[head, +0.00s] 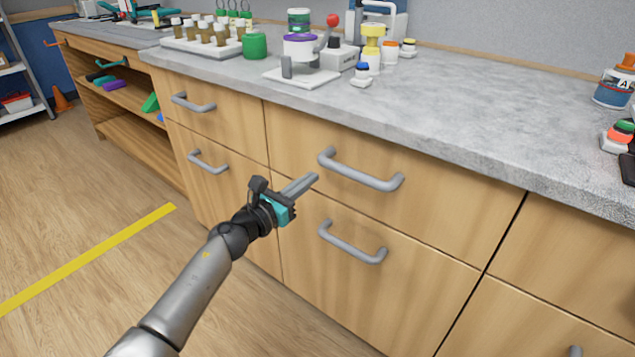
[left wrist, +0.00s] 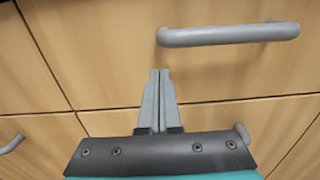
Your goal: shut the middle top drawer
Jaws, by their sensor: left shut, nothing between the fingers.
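The middle top drawer (head: 440,215) has a light wood front with a grey bar handle (head: 360,172). Its front looks flush with the fronts around it, with only thin seams showing. In the left wrist view the same handle (left wrist: 228,34) is at the upper right, above and to the right of my fingertips. My left gripper (head: 314,178) is shut and empty, its tips at the drawer front just left of the handle. The left wrist view shows the two fingers (left wrist: 160,73) pressed together. I cannot tell whether the tips touch the wood. My right gripper is out of view.
A lower drawer handle (head: 352,243) sticks out below my left gripper. The left column has two more handles (head: 193,103). The grey countertop (head: 480,120) overhangs the fronts and carries bottles and lab items at the back. The floor at the left is clear, with a yellow stripe (head: 90,260).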

